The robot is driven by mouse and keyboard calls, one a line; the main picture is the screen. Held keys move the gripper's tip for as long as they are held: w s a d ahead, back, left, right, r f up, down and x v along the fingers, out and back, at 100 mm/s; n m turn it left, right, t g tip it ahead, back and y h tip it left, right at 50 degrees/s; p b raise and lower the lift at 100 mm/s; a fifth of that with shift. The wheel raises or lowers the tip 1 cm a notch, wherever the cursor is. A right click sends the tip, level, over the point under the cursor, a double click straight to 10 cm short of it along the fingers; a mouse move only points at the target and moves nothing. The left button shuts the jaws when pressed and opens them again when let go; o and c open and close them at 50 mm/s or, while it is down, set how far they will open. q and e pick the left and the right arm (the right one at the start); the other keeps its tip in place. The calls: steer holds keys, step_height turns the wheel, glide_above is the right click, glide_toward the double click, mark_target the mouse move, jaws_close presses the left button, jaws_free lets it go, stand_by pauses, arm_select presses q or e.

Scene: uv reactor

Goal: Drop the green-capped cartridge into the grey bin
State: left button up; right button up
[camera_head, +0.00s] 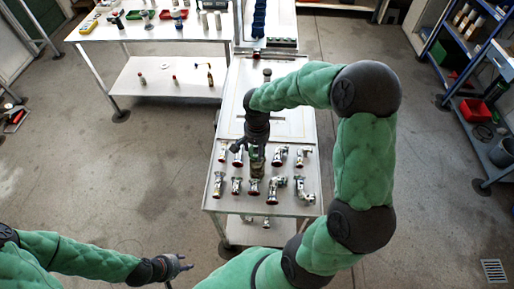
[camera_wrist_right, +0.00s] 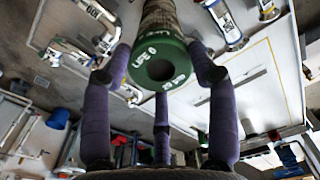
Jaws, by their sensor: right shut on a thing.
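My right gripper (camera_head: 254,146) points down over the table of metal fittings. In the right wrist view its purple fingers (camera_wrist_right: 162,75) are closed around the green-capped cartridge (camera_wrist_right: 158,58). The round green cap, with white lettering and a dark hole, faces the camera. In the head view the cartridge (camera_head: 257,166) hangs under the fingers, among the fittings. I cannot tell whether it touches the tabletop. My left gripper (camera_head: 180,266) is at the bottom left, away from the table, and its finger opening is unclear. A grey bin (camera_head: 503,152) stands at the far right, by the blue shelf.
Several metal fittings with red ends (camera_head: 219,184) surround the cartridge on the white table (camera_head: 285,206). A blue shelf (camera_head: 462,52) with a red bin (camera_head: 473,111) stands right. A white bench (camera_head: 130,32) is back left. The floor between table and shelf is clear.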

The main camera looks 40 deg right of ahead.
steer(key=shift+f, duration=0.15)
steer(key=o, duration=1.6)
